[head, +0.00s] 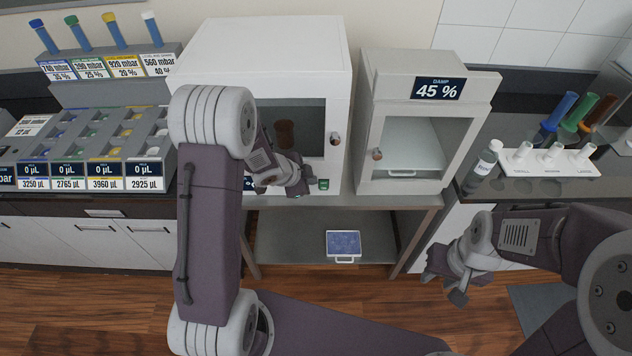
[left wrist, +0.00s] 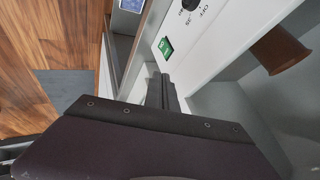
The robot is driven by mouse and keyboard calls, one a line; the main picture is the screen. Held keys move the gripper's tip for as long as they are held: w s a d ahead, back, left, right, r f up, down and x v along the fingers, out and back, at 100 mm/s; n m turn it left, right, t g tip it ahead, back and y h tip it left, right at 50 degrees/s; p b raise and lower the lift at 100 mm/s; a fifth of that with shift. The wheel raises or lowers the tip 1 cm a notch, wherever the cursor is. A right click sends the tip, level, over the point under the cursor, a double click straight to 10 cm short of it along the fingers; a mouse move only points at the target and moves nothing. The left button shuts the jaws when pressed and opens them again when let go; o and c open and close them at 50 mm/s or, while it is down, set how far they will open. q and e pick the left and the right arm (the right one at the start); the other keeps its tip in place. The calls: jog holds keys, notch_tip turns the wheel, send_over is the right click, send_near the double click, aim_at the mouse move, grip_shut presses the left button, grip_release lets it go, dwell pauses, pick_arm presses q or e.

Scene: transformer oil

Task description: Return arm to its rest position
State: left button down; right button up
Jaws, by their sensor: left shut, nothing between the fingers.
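My left arm reaches up in front of the white oven-like cabinet (head: 262,65). Its gripper (head: 303,186) is at the lower front of that cabinet, close to a green switch (head: 323,184). In the left wrist view, the dark fingers (left wrist: 162,92) are together with nothing between them, just below the green switch (left wrist: 166,47). My right gripper (head: 443,281) hangs at the lower right, in front of the bench, with its fingers apart and empty.
A brown cup (head: 285,134) stands inside the cabinet. A small cabinet (head: 428,62) reading 45 % is to its right. A blue tray (head: 344,244) lies on the lower shelf. Racks (head: 95,135) fill the left bench; a white tube holder (head: 548,160) is at right.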

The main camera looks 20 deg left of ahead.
pick_arm(q)
jog(key=shift+s+r, duration=0.2)
jog(key=shift+s, duration=0.05)
pick_arm(e)
jog(key=shift+s, duration=0.15)
pick_arm(q)
notch_tip(320, 180, up, 7)
jog(key=d+n+t+b, duration=0.2)
jog(key=s+a+f+n+g+y, duration=0.1)
jog(key=s+n+g, duration=0.3)
jog(key=s, duration=0.7)
jog(key=s+f+n+g+y, duration=0.1)
jog(key=s+f+n+g, duration=0.3)
jog(key=s+n, duration=0.3)
jog(key=s, duration=0.4)
jog(key=shift+a+f+n+y, duration=0.2)
jog(key=shift+a+n+y, duration=0.2)
pick_arm(e)
notch_tip(320, 180, down, 2)
pick_arm(q)
jog(key=shift+s, duration=0.1)
pick_arm(e)
jog(key=shift+s, duration=0.15)
